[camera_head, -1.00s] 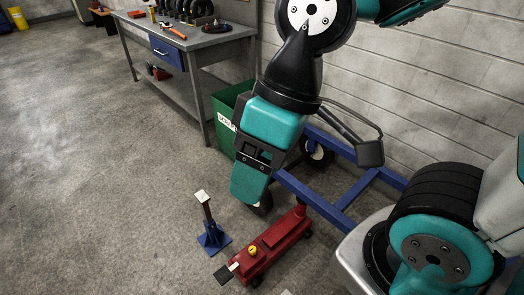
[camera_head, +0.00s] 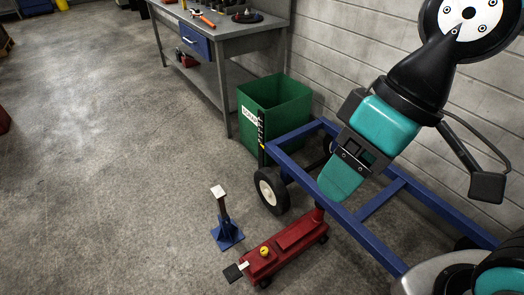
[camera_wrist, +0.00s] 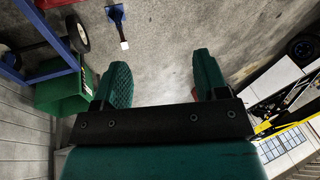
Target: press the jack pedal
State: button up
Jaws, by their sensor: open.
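The red floor jack (camera_head: 290,239) stands on the concrete floor at the bottom middle of the head view. Its dark pedal (camera_head: 233,272) is at the jack's near left end, beside a pale bar and a yellow knob. My gripper (camera_head: 338,184) is above the blue frame, up and to the right of the pedal and well apart from it. In the wrist view its two teal fingers (camera_wrist: 162,77) are spread with nothing between them. The pedal cannot be made out in the wrist view.
A blue jack stand (camera_head: 226,232) is just left of the jack. A blue wheeled frame (camera_head: 367,240) lies right of it. A green bin (camera_head: 275,105) stands behind, beside a grey workbench (camera_head: 232,45).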

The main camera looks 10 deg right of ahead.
aim_at(234, 273)
jog(key=z, duration=0.1)
jog(key=k, duration=0.95)
jog(key=u, duration=0.6)
jog(key=i, duration=1)
jog(key=z, duration=0.05)
